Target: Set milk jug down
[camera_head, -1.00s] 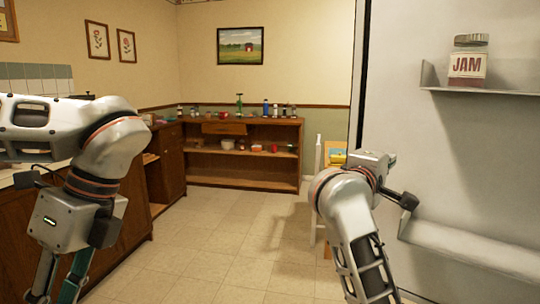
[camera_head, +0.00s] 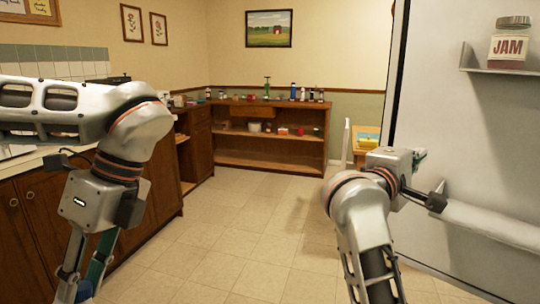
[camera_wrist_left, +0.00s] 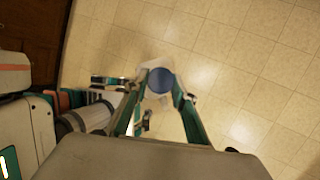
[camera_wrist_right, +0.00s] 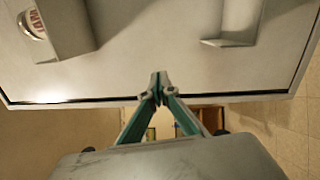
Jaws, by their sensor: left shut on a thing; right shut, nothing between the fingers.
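The milk jug (camera_wrist_left: 160,80) shows in the left wrist view as a blue round cap over a pale body, seen from above. My left gripper (camera_wrist_left: 161,76) is shut on it, with one finger on each side of the cap. The jug hangs over the tiled floor. My right gripper (camera_wrist_right: 158,88) is shut and empty, close to the open fridge door (camera_wrist_right: 150,70). In the head view the right wrist is at the lower right, beside that door.
A counter with wooden cabinets (camera_head: 32,222) runs along the left. A wooden shelf unit (camera_head: 270,155) with several small items stands at the back wall. A jam jar (camera_head: 510,45) sits on the fridge door shelf at right. The tiled floor (camera_head: 235,215) between is clear.

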